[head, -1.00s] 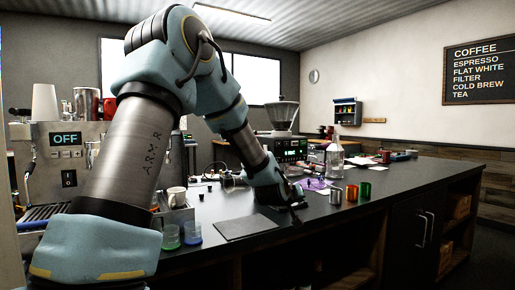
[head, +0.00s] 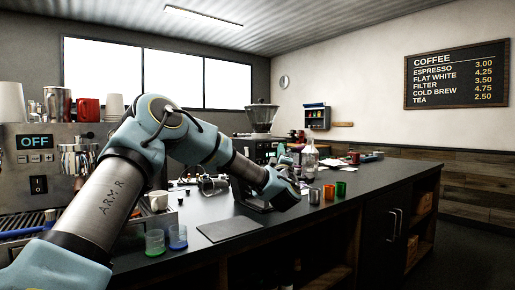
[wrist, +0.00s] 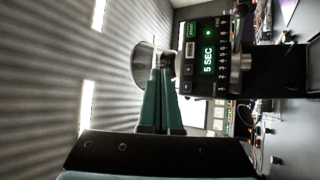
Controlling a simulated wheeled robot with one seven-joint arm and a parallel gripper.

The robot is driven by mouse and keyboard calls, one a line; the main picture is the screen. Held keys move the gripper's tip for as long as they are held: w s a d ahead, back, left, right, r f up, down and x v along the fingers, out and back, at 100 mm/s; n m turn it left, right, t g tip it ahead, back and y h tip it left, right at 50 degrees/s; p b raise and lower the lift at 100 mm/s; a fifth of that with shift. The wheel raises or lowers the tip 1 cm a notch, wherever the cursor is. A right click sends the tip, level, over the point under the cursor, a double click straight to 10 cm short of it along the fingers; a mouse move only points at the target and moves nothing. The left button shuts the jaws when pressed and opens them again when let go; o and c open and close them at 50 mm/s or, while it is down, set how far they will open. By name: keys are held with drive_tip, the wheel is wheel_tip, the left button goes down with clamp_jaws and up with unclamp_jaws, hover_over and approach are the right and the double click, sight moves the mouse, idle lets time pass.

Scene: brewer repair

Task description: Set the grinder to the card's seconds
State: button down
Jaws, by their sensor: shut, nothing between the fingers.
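The grinder (head: 268,147) stands at the back of the counter, with its cone hopper (head: 262,117) on top and my arm partly in front of it. In the wrist view, turned on its side, the grinder's black front panel (wrist: 198,82) shows a green "5 SEC" display (wrist: 208,60), a row of numbers from 1 upward and a metal part. My gripper (wrist: 161,73) is shut and empty, its green fingers pointing toward the grinder beside the panel. Any contact with it cannot be told. I cannot make out a card with seconds.
The espresso machine (head: 39,170) showing "OFF" stands at the left. Green and blue cups (head: 166,240) and a dark mat (head: 229,228) lie in front. Small metal, orange and green cups (head: 328,192) and a clear bottle (head: 309,160) stand right of my gripper. The right counter end is fairly clear.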

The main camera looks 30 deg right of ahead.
drive_tip(key=shift+w, duration=0.1)
drive_tip(key=p, duration=0.2)
approach(260, 146)
drive_tip(key=w+d+r, duration=0.3)
drive_tip(key=d, duration=0.1)
drive_tip(key=shift+w+r, duration=0.25)
drive_tip(key=shift+r, duration=0.15)
drive_tip(key=shift+w+b, duration=0.1)
drive_tip(key=shift+b, duration=0.2)
idle(1.3)
drive_tip(key=shift+w+b, duration=0.3)
drive_tip(key=shift+w, duration=0.05)
drive_tip(key=shift+w+a, duration=0.1)
drive_tip(key=shift+w, duration=0.25)
idle(0.8)
drive_tip(key=shift+s+b, duration=0.15)
drive_tip(key=shift+b, duration=0.3)
drive_tip(key=shift+s+b, duration=0.45)
drive_tip(key=shift+s, duration=0.15)
drive_tip(key=shift+s, duration=0.1)
